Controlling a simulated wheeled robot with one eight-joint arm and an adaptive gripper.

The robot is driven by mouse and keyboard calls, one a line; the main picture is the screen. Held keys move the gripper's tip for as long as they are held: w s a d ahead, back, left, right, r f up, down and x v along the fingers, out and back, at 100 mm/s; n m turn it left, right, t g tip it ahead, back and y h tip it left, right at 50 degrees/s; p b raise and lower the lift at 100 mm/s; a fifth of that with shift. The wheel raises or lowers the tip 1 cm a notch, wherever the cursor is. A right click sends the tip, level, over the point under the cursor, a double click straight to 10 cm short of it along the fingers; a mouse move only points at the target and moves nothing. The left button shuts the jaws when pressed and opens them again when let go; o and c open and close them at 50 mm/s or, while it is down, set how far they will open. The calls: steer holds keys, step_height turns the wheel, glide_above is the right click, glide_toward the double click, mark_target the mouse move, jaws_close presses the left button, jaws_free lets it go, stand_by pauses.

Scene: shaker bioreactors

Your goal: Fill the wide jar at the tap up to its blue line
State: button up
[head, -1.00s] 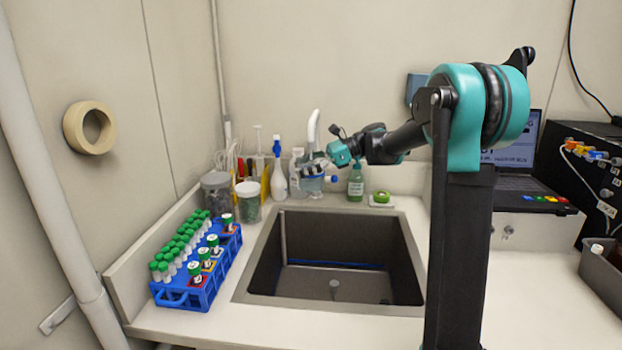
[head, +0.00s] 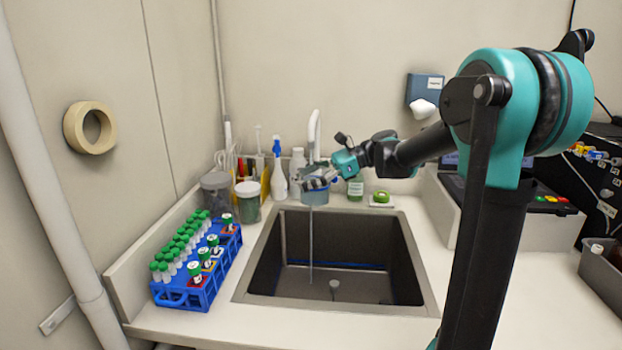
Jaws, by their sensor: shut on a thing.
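The white curved tap (head: 314,128) stands behind the sink (head: 262,283). My gripper (head: 318,182) is shut on the wide jar (head: 314,197), a small bluish see-through vessel, and holds it under the tap above the sink's back edge. A thin stream of water (head: 311,245) shows below the jar and falls to the sink floor. I cannot tell whether it runs past the jar or over its rim. The blue line and the water level inside are too small to make out.
A blue rack (head: 185,294) of green-capped tubes stands left of the sink. Two lidded jars, a wash bottle (head: 278,172) and a white bottle (head: 297,165) stand behind it. A green soap bottle (head: 355,187) and a green sponge (head: 381,197) are right of the tap.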

steer(key=s+d+r, duration=0.1)
steer(key=s, duration=0.5)
stand_by(0.6)
stand_by(0.5)
